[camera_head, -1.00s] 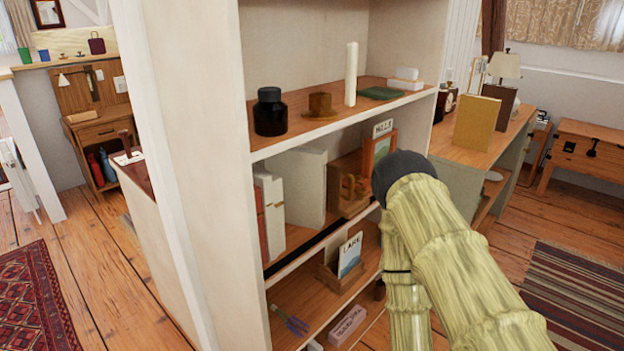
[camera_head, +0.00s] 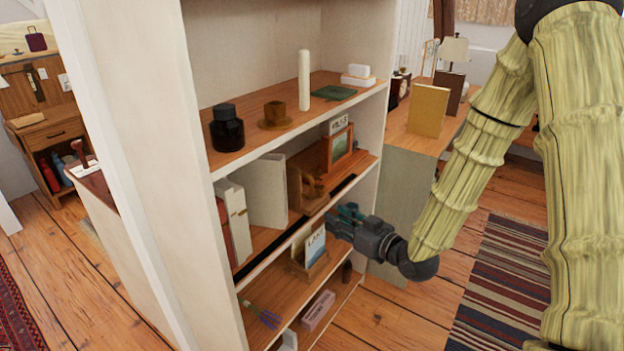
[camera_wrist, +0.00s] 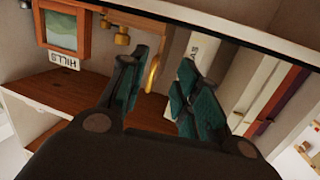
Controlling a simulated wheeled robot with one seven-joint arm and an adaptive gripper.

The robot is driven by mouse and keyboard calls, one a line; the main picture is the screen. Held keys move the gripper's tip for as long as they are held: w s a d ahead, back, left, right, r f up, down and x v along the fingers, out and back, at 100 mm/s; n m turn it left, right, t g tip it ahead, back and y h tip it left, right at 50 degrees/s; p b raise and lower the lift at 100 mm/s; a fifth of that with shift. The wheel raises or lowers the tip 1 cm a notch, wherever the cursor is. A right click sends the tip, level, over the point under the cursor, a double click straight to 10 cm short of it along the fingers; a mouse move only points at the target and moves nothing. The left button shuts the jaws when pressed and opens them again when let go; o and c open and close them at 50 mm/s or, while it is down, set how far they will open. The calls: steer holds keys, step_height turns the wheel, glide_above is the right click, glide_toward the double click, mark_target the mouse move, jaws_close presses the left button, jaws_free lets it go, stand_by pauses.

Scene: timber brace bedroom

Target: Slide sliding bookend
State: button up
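The sliding bookend appears to be the upright wooden block with brown fittings (camera_head: 303,187) on the middle shelf, right of a pale upright panel (camera_head: 266,190). In the wrist view, a gold ring-shaped part (camera_wrist: 152,73) shows between my fingers; I cannot tell whether it belongs to the bookend. My gripper (camera_head: 343,218) is in front of the shelf unit, right of and lower than the wooden block. In the wrist view my gripper (camera_wrist: 160,82) has its teal fingers apart, with nothing clearly held. Contact with the ring cannot be told.
A framed picture (camera_head: 338,147) stands right of the block, and upright books (camera_head: 232,220) stand left. A dark strip (camera_head: 262,256) runs along the shelf front. A desk (camera_head: 405,145) stands right of the shelves.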

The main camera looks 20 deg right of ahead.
mark_target(312, 197)
step_height(312, 197, up, 5)
steer(key=t+y, duration=0.1)
steer(key=shift+n, duration=0.4)
steer(key=x, duration=1.1)
steer(key=shift+w+d, duration=0.25)
steer(key=shift+d, duration=0.05)
